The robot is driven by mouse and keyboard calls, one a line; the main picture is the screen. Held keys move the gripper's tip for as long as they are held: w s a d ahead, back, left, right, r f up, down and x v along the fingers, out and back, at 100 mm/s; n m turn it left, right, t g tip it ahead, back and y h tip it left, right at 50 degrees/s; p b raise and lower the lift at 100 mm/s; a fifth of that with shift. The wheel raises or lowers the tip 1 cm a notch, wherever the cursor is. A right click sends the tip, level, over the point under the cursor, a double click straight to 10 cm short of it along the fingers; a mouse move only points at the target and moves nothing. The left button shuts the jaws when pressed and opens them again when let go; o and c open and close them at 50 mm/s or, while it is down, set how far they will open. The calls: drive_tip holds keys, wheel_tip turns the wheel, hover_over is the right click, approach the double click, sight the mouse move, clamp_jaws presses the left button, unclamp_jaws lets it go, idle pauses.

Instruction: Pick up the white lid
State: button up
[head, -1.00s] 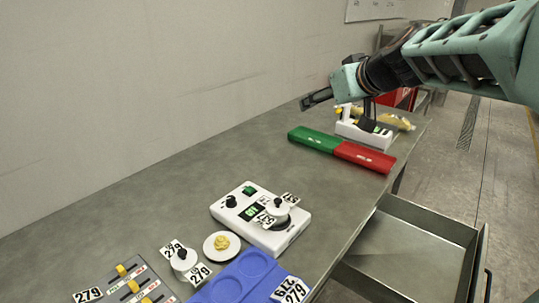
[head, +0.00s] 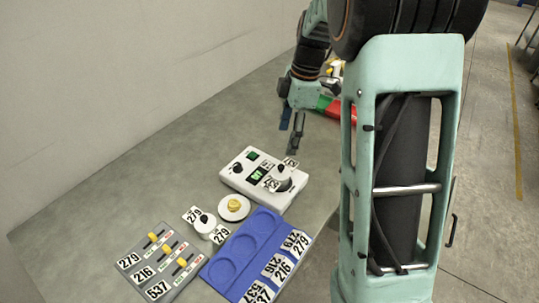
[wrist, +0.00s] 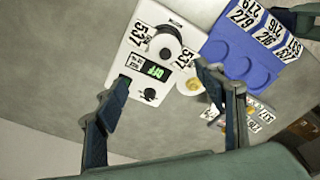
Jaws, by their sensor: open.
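A white round lid (head: 287,176) with a black knob and 537 labels sits on the white weighing unit (head: 236,181). In the wrist view the lid (wrist: 168,38) is on the unit's far part. Another white lidded piece (head: 204,224) with a black knob and 279 labels stands beside a white dish (head: 223,213) holding something yellow. I cannot tell which lid is meant. My gripper (head: 294,138) is open and empty, pointing down above and behind the weighing unit. In the wrist view its fingers (wrist: 160,76) spread over the unit, apart from the lid.
A blue tray (head: 212,271) with round recesses and number cards lies in front. A grey panel (head: 141,272) with yellow sliders is at left front. A green and red bar (head: 330,106) lies behind my gripper. Bare grey tabletop (head: 130,210) is free along the wall.

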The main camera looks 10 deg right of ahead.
sight(282, 166)
drive_tip(key=f, duration=0.3)
drive_tip(key=a+f+p, duration=0.1)
drive_tip(key=f, duration=0.7)
drive_tip(key=shift+s+a, duration=0.2)
drive_tip(key=shift+s, duration=0.1)
drive_tip(key=shift+c, duration=0.7)
drive_tip(key=c, duration=0.8)
